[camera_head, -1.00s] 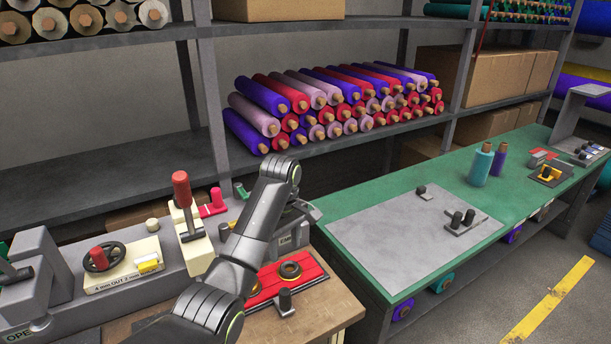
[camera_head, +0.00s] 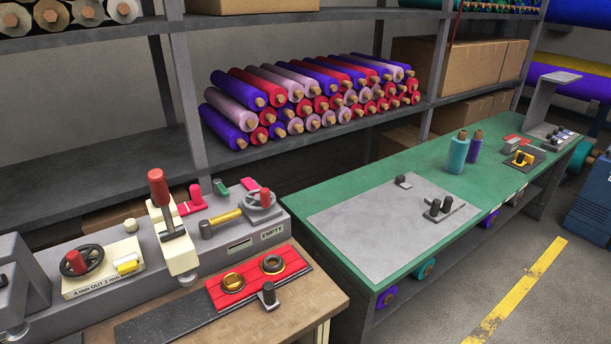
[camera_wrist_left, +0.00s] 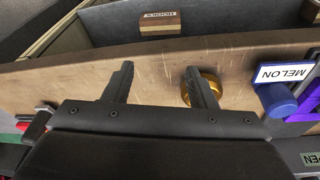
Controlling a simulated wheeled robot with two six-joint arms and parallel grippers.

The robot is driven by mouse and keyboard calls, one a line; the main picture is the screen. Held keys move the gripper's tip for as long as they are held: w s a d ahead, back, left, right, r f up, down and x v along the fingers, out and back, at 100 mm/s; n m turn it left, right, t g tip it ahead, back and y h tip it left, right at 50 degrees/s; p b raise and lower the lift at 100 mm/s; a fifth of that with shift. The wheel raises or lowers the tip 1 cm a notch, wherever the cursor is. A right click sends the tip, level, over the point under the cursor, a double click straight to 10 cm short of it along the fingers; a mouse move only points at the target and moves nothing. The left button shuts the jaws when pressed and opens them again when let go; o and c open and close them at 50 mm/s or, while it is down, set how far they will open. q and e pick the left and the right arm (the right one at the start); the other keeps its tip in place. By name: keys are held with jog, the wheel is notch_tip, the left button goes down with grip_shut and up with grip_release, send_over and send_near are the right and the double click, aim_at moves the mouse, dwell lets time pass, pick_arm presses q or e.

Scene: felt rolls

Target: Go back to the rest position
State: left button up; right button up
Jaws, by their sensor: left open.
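My left gripper (camera_wrist_left: 158,82) shows in the left wrist view with its two dark fingers spread and nothing between them. It is over a brown wooden surface (camera_wrist_left: 145,65). A gold ring-shaped part (camera_wrist_left: 207,84) is partly hidden behind its right finger; I cannot tell whether they touch. Neither arm shows in the head view now, and my right gripper is in neither view.
In the head view a grey machine with a red-handled lever (camera_head: 158,190) stands at the left. A green-topped bench (camera_head: 345,185) is at the right. Felt rolls (camera_head: 310,95) fill the shelf behind.

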pick_arm(q)
jog(key=s+a+r+m+y, duration=0.1)
jog(key=s+a+r+m, duration=0.1)
jog(key=s, duration=0.5)
jog(key=s+a+r+m, duration=0.1)
jog(key=s+a+r, duration=0.1)
jog(key=s, duration=0.6)
notch_tip(320, 180, down, 28)
jog(key=a+b, duration=0.1)
jog(key=b, duration=0.3)
jog(key=s+d+f+g+b, duration=0.1)
jog(key=s+f+b, duration=0.1)
jog(key=s+f, duration=1.3)
notch_tip(320, 180, down, 4)
jog(key=shift+s+r+g, duration=0.15)
jog(key=shift+r+g, duration=0.1)
jog(key=shift+g, duration=0.05)
